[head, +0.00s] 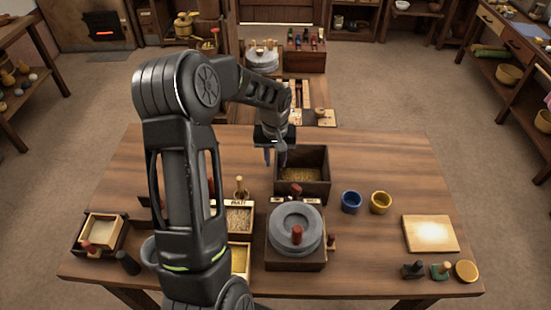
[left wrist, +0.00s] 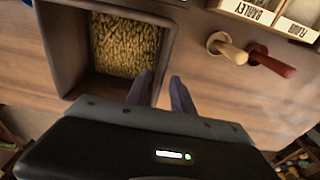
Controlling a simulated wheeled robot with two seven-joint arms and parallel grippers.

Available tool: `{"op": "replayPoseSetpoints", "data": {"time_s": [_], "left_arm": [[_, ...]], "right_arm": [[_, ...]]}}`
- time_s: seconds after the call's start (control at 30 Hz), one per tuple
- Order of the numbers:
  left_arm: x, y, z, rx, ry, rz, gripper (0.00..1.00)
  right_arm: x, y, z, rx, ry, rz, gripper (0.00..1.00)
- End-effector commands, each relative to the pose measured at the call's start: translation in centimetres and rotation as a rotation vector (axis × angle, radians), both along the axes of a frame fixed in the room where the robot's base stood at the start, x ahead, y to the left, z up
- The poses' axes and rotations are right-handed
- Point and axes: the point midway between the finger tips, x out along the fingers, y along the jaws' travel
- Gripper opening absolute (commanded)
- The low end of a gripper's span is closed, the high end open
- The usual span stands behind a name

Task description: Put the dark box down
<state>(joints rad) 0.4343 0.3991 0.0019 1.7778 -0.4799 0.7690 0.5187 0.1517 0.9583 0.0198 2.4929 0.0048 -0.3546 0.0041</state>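The dark box (head: 318,189) is an open-topped wooden box with grain in its bottom. It is over the far middle of the wooden table; whether its base touches the tabletop is hard to tell. My left gripper (head: 277,155) is at the box's left wall in the head view. In the left wrist view the gripper (left wrist: 160,84) has one finger inside the box and one outside, with the wall (left wrist: 60,50) of the box in view around the grain (left wrist: 125,45). The fingers are close together on the near wall. My right gripper does not show.
A stone quern (head: 296,228) stands just in front of the box. A blue cup (head: 351,201) and a yellow cup (head: 381,202) stand to the right, then a pale board (head: 431,233). A grain tray (head: 239,218) is front left. The table's far right is clear.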

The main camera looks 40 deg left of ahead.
Motion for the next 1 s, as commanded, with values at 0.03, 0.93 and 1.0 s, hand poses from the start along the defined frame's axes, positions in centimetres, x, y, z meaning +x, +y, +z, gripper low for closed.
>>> {"op": "replayPoseSetpoints", "data": {"time_s": [0.03, 0.93, 1.0], "left_arm": [[0.0, 0.0, 0.4, 0.0, 0.0, 0.0, 0.29], [-1.0, -0.7, 12.2, 0.0, 0.0, 0.0, 0.29], [-1.0, -0.6, 12.2, 0.0, 0.0, 0.0, 0.29]], "right_arm": [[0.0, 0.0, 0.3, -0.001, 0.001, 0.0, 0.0], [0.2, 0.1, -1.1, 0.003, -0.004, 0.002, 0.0], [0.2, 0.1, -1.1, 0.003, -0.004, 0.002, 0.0]]}}
